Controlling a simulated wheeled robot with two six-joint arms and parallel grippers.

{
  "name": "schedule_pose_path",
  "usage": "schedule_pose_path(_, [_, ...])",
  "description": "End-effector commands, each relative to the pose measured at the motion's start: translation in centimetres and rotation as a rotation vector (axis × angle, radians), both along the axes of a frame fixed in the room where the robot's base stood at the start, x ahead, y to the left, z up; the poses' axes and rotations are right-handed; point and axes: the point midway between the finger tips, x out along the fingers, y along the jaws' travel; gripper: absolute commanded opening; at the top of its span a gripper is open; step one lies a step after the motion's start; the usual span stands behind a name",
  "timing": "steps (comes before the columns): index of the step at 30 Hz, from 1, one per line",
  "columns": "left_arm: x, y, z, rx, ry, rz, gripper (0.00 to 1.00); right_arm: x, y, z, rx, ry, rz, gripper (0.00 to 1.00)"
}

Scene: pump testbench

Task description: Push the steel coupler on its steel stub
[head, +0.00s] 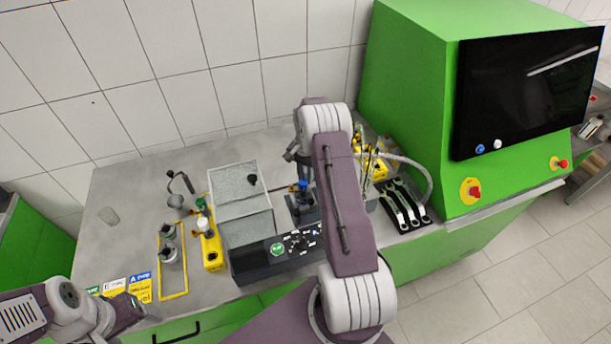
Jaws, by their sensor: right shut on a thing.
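My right arm reaches up the middle of the head view and covers much of the bench behind it. My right gripper (293,155) is small and dark at the arm's far end, above the back of the bench. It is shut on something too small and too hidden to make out. I cannot pick out the steel coupler or its steel stub for sure. A pale hose (408,161) curves from the green cabinet's side toward a yellow unit (372,165) just right of my arm. My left gripper (126,311) is low at the left, over the bench's front edge; its fingers are unclear.
A grey box (240,191) stands left of my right arm, with a blue-topped part (303,186) beside it. A yellow pump-like unit (212,250) and yellow frame (173,296) lie farther left. Black holders (405,205) sit by the green cabinet (415,75). The bench's left back is mostly clear.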

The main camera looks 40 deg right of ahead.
Motion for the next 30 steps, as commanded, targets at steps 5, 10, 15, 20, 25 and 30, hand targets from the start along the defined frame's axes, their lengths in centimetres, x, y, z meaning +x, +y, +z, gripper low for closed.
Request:
schedule_pose_path(5, [0.0, 0.0, -0.2, 0.000, 0.000, 0.000, 0.73, 0.0, 0.0, -0.3, 0.000, 0.000, 0.000, 0.00])
schedule_pose_path(10, [0.0, 0.0, -0.2, 0.000, 0.000, 0.000, 0.73, 0.0, 0.0, -0.3, 0.000, 0.001, 0.000, 0.00])
schedule_pose_path(15, [0.0, 0.0, -0.2, 0.000, 0.000, 0.000, 0.73, 0.0, 0.0, -0.3, 0.000, 0.001, 0.000, 0.47])
schedule_pose_path(20, [0.0, 0.0, -0.2, 0.000, 0.000, 0.000, 0.73, 0.0, 0.0, -0.3, 0.001, 0.000, 0.000, 0.47])
schedule_pose_path(25, [0.0, 0.0, 0.0, 0.000, 0.000, 0.000, 0.73, 0.0, 0.0, -0.1, 0.000, 0.000, 0.000, 0.47])
schedule_pose_path(30, [0.0, 0.0, 1.1, 0.000, 0.000, 0.000, 0.73, 0.0, 0.0, 1.4, -0.001, 0.000, 0.000, 0.47])
